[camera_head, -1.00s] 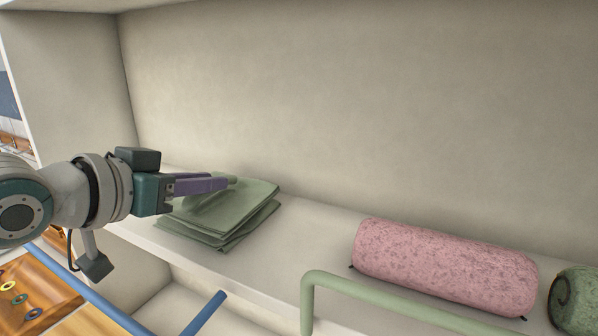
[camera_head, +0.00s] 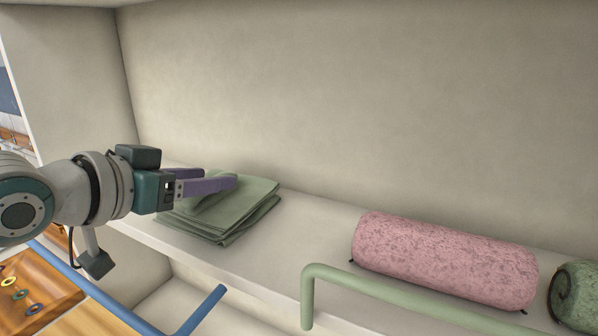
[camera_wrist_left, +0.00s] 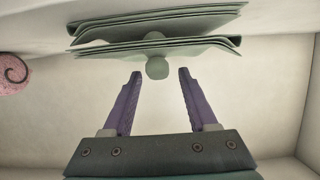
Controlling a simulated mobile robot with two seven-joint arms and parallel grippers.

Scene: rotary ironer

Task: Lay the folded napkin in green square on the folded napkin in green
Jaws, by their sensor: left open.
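Folded green napkins (camera_head: 240,205) lie stacked on the white shelf at the left, their edges roughly aligned. They also show in the left wrist view (camera_wrist_left: 205,45) as two layered folded pieces, one over the other, with a rounded green knob-like part (camera_wrist_left: 157,67) at the near side. My left gripper (camera_head: 222,180) is at the stack's left side, its purple fingers spread over the upper napkin in the head view. In the left wrist view the fingers (camera_wrist_left: 160,75) are apart with nothing clamped between them. My right gripper is not in view.
A rolled pink towel (camera_head: 445,260) lies on the shelf to the right, with a rolled green towel (camera_head: 577,297) beyond it. A green rail (camera_head: 400,296) and a blue rail (camera_head: 200,312) run in front. The shelf between stack and pink roll is clear.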

